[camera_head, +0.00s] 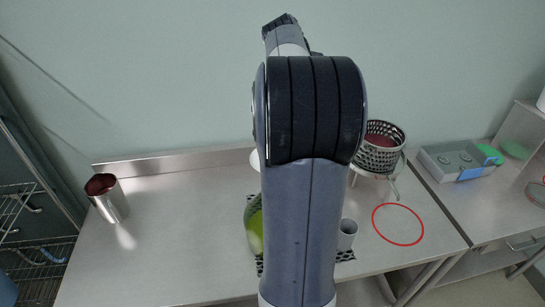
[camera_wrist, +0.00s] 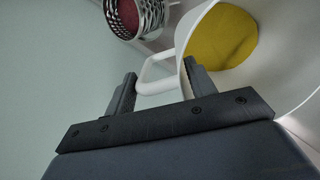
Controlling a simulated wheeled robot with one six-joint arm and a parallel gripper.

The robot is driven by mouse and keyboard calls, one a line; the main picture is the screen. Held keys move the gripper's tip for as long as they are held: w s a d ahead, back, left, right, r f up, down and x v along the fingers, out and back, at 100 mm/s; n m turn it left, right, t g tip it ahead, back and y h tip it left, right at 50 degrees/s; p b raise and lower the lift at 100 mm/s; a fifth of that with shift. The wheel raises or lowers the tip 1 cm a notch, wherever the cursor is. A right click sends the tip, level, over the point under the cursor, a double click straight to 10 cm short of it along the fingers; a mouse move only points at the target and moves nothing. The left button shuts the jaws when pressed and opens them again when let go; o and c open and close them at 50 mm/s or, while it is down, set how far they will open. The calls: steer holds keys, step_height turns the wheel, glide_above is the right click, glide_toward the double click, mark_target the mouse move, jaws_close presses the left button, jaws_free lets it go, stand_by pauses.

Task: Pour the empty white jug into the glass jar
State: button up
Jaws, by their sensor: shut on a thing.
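My gripper (camera_wrist: 159,68) is shut on the handle (camera_wrist: 155,85) of a white jug (camera_wrist: 190,38) in the wrist view. The jug's open mouth shows a yellow surface (camera_wrist: 228,36) inside, so it does not look empty. In the head view my arm hides the gripper; a small white edge (camera_head: 255,160) shows left of the arm and may be the jug. A green and yellow-green rounded thing (camera_head: 254,228) stands on the table, partly behind my arm. I cannot tell whether it is the glass jar; no other clear jar shows.
A perforated metal basket (camera_head: 384,135) with dark red inside is right of my arm. A grey cup (camera_head: 347,232) stands near a dark perforated mat (camera_head: 345,256). A red ring (camera_head: 376,227) lies right. A steel cup (camera_head: 110,205) stands left; table between is clear.

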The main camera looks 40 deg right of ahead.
steer(key=shift+a+r+h, duration=0.4)
steer(key=shift+a+h, duration=0.1)
steer(key=shift+a, duration=0.2)
steer(key=shift+s+a+r+h, duration=0.2)
steer(key=shift+a+r+h, duration=0.7)
steer(key=shift+r+h, duration=0.15)
steer(key=shift+a+r+t+h, duration=0.3)
steer(key=shift+a+r+h, duration=0.15)
steer(key=shift+r, duration=0.1)
steer(key=shift+s+a+r+h+b, duration=0.2)
steer(key=shift+a+r+h+b, duration=0.8)
steer(key=shift+b, duration=1.5)
steer(key=shift+s+a+r+m+h+b, duration=0.1)
steer(key=shift+a+r+m+h+b, duration=0.1)
steer(key=shift+a+h+b, duration=0.4)
steer(key=shift+s+a+r+m+h+b, duration=0.1)
steer(key=shift+a+r+b, duration=0.1)
steer(key=shift+b, duration=0.65)
stand_by(1.8)
